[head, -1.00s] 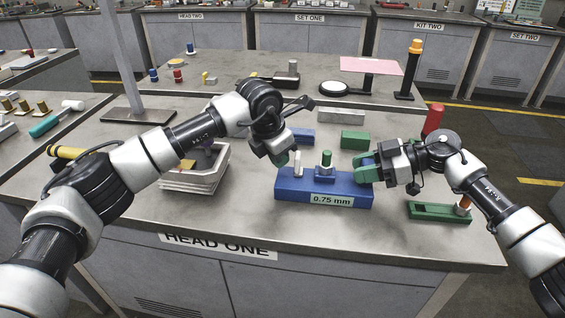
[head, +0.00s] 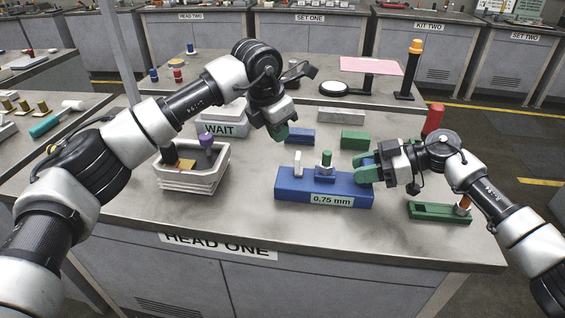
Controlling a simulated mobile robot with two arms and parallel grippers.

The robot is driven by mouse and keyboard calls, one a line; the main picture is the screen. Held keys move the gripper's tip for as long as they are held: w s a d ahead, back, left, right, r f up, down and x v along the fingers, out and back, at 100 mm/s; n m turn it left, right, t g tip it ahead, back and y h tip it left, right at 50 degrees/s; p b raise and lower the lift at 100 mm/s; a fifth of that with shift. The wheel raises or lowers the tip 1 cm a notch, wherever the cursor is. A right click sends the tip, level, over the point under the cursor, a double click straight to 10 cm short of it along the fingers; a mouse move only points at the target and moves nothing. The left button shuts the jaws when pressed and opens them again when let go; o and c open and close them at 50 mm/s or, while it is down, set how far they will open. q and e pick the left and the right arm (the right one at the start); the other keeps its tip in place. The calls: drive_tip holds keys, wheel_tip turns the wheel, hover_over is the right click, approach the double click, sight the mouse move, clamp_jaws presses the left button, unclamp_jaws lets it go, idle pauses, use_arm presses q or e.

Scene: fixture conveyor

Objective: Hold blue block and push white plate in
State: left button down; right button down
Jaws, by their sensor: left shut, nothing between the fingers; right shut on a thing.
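The blue block (head: 290,190), labelled 0.75 mm, lies on the bench near its front. The thin white plate (head: 298,164) stands upright at the block's left part. A green-topped peg (head: 326,159) stands to the right of the plate on the block. My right gripper (head: 363,168) is shut on the right end of the blue block, and its green fingers hide part of that end. My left gripper (head: 278,133) is shut and empty, raised behind and to the left of the white plate, apart from it. How deep the plate sits cannot be told.
A pale tray (head: 193,186) with small parts stands to the left, and a box marked WAIT (head: 220,129) behind it. A smaller blue block (head: 300,136), a green block (head: 353,139) and a grey bar (head: 341,116) lie behind. A green holder (head: 440,212) is at right.

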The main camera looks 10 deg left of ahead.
drive_tip(key=shift+f, duration=0.15)
drive_tip(key=c, duration=0.7)
unclamp_jaws()
drive_tip(key=shift+d, duration=0.15)
drive_tip(key=v, duration=1.1)
drive_tip(key=shift+d+r, duration=0.2)
drive_tip(key=shift+d, duration=0.15)
